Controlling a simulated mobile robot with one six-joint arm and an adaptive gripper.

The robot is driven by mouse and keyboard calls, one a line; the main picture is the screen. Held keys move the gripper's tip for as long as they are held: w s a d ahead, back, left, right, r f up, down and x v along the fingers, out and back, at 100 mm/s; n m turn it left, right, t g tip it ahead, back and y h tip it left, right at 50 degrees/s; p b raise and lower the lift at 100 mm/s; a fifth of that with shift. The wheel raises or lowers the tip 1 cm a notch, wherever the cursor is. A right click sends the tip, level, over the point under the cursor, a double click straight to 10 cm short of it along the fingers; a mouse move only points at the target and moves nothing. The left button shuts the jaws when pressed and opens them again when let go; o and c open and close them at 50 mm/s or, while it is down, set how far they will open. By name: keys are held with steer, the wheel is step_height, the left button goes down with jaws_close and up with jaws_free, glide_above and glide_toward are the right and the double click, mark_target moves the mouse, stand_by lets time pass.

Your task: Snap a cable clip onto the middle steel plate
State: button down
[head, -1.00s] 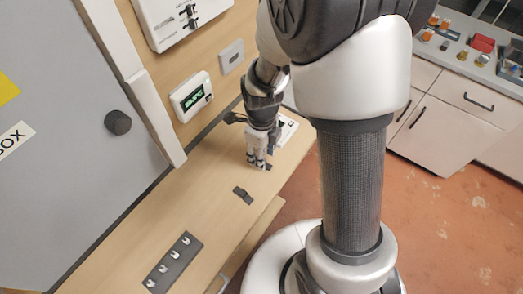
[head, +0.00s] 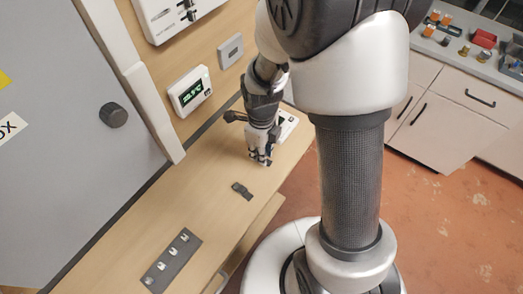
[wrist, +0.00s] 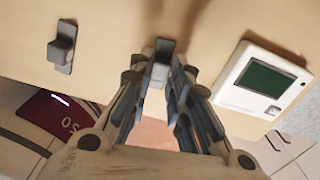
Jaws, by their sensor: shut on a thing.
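My gripper (head: 260,160) points down at the wooden bench, near its right end. In the wrist view my gripper (wrist: 160,85) is shut on a small grey cable clip (wrist: 159,73). A grey steel plate (wrist: 165,47) shows just beyond the clip; the clip appears to be at this plate, but the fingers hide whether it is seated. Another dark plate (head: 242,190) with a block-like clip on it lies nearer on the bench; it also shows at the left of the wrist view (wrist: 68,64).
A dark strip (head: 183,254) with several silvery clips lies at the bench's near left. A white device with a dark green screen (wrist: 262,78) lies right of the gripper in the wrist view. Bare bench lies between strip and nearer plate. A grey cabinet door (head: 60,170) stands left.

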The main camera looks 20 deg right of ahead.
steer(key=shift+r, duration=0.15)
steer(key=shift+r+p, duration=2.45)
steer(key=shift+r, duration=0.4)
